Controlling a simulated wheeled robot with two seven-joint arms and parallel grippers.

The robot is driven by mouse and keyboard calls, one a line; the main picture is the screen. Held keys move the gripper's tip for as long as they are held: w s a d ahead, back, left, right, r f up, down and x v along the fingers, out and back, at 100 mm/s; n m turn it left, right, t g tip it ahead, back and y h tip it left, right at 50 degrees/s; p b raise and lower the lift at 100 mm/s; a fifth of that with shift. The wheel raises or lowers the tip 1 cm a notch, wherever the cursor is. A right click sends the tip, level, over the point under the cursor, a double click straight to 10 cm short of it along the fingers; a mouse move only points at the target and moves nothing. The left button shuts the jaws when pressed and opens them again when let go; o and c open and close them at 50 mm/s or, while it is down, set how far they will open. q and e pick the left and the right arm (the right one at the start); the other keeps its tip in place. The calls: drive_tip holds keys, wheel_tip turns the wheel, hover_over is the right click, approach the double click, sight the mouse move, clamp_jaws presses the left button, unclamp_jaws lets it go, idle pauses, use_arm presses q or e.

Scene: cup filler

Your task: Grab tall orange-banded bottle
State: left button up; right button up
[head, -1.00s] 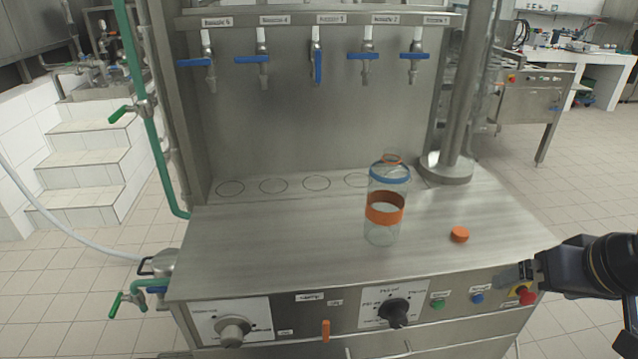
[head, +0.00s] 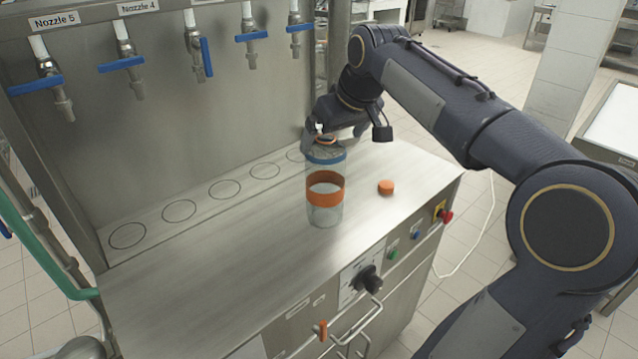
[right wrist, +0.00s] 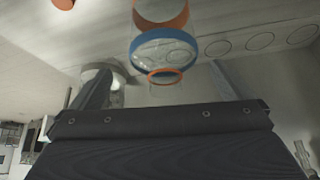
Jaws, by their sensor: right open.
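The tall clear bottle (head: 326,211) stands upright on the steel counter. It has a wide orange band round its middle, a blue ring higher up and a small orange ring at the top. My right gripper (head: 334,138) is at the bottle's top, behind and above it, and is open. In the right wrist view, the bottle (right wrist: 163,50) shows between the spread fingers of the gripper (right wrist: 160,82), with its top towards the palm. I cannot tell whether either finger touches it. My left gripper is not in view.
A small orange cap (head: 386,187) lies on the counter (head: 230,262) right of the bottle. Several nozzles with blue handles (head: 125,63) hang along the back panel above marked circles. A dark knob (head: 370,280) and buttons line the front. The counter left of the bottle is clear.

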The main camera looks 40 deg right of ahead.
sight(331, 144)
drive_tip(key=x, duration=0.3)
drive_tip(key=shift+s+a+f, duration=0.1)
drive_tip(key=shift+a+f, duration=0.15)
drive_tip(key=shift+f, duration=0.3)
drive_tip(key=shift+w+f, duration=0.3)
drive_tip(key=shift+f, duration=0.15)
drive_tip(key=c, duration=1.3)
drive_tip(key=shift+o, duration=0.2)
drive_tip(key=shift+r, duration=0.15)
